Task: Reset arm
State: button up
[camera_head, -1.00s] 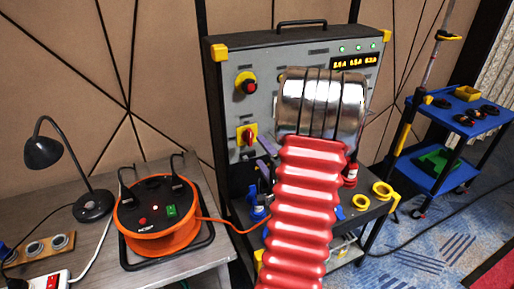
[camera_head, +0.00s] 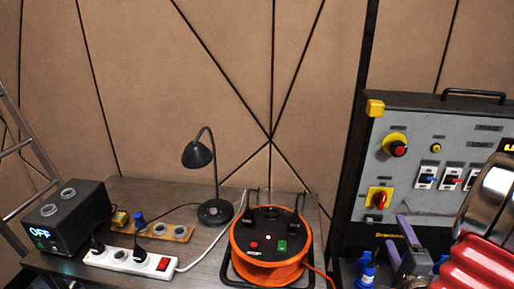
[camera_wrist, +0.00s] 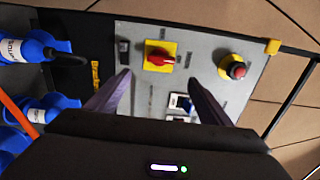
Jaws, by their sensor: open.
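My gripper (camera_head: 399,243) shows at the lower right of the head view, with purple fingers in front of the grey control panel (camera_head: 430,135). The red and silver part of my arm covers the panel's right side. In the wrist view my gripper (camera_wrist: 158,92) has its two purple fingers spread apart with nothing between them. I cannot tell the gap to the panel.
A table (camera_head: 185,262) at the left holds an orange cable reel (camera_head: 268,262), a black lamp (camera_head: 214,210), a white power strip (camera_head: 128,262) and a black box reading OFF (camera_head: 66,218). A ladder (camera_head: 18,150) is at the far left.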

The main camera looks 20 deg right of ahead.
jog(key=s+f+n+g+y, duration=0.3)
jog(key=s+f+n+g, duration=0.5)
jog(key=f+g, duration=0.4)
jog(key=w+a+r+n+y, duration=0.2)
jog(key=a+r+n, duration=0.3)
jog(key=a, duration=0.9)
jog(key=w+a+r+n+t+y, duration=0.1)
jog(key=a+r+n, duration=0.5)
jog(key=a, duration=0.9)
jog(key=w+a+r+n+t+y, duration=0.1)
jog(key=w+a+r+n+y, duration=0.2)
jog(key=a+r, duration=0.8)
jog(key=a+n, duration=0.2)
jog(key=a, duration=0.2)
jog(key=shift+w, duration=0.1)
